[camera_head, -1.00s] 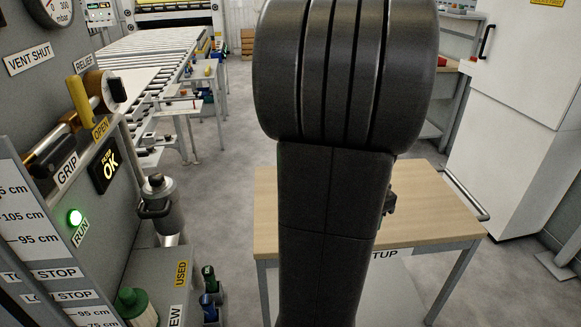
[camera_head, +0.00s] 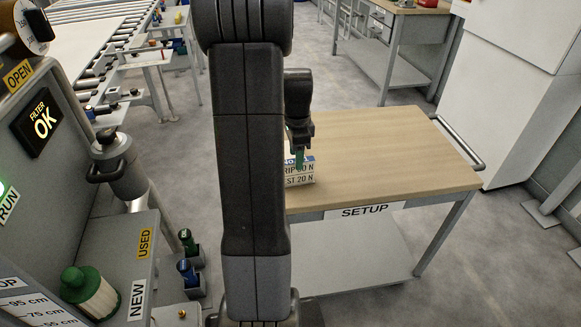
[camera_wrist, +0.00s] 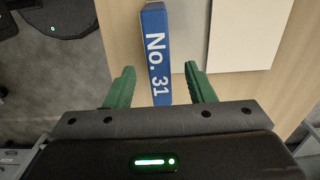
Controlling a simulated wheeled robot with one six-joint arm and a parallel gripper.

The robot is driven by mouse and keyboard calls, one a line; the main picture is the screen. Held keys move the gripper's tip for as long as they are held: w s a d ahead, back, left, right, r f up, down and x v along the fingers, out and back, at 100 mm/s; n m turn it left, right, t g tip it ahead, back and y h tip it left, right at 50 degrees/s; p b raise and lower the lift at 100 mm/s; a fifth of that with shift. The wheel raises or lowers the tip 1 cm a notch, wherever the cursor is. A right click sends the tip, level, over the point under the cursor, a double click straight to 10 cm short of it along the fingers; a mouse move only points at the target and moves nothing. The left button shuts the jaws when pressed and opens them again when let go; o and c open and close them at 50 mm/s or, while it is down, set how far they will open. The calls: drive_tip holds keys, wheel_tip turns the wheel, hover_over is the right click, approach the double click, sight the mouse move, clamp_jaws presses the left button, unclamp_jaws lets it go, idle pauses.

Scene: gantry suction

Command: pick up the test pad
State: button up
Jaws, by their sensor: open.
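My gripper (camera_head: 299,157) is at the block in the head view, fingers pointing down. In the wrist view the two green fingers of my gripper (camera_wrist: 160,88) are spread apart, with nothing clamped. Whether they touch the block cannot be told.
The wooden table (camera_head: 400,150) is otherwise clear to the right, with a rail at its right end. A pale flat rectangle (camera_wrist: 245,35) shows right of the block. A grey control cabinet (camera_head: 75,150) and a green-capped filter (camera_head: 90,290) stand on the left.

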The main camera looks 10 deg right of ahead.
drive_tip(key=shift+a+f, duration=0.15)
drive_tip(key=shift+f, duration=2.6)
clamp_jaws()
